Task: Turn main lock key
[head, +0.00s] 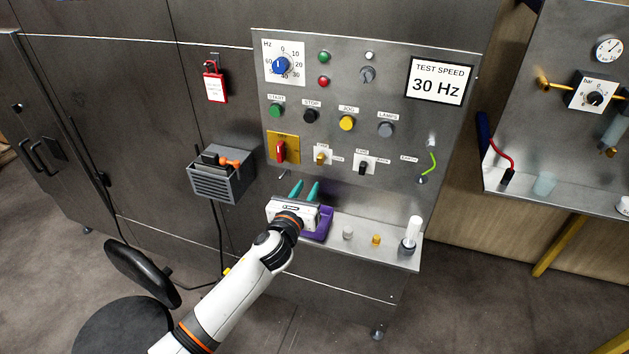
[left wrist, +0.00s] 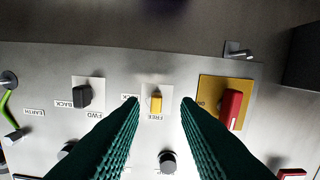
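A small yellow key knob (head: 320,158) sits on a white plate on the grey panel, right of the red rotary switch. It also shows in the left wrist view (left wrist: 156,103), with a label reading FREE beside it. My left gripper (head: 304,188) is open and empty, its two teal fingers pointing at the panel from below the knob. In the left wrist view the fingers (left wrist: 160,101) frame the knob, one on each side, without visible contact. The distance to the panel is hard to judge. My right gripper is not in view.
The red switch (head: 281,151) on its yellow plate and a black selector (head: 363,167) flank the knob. Below, a shelf holds a purple item (head: 321,224), a small yellow piece (head: 376,240) and a white-handled tool (head: 411,234). A grey box (head: 222,184) juts out at left.

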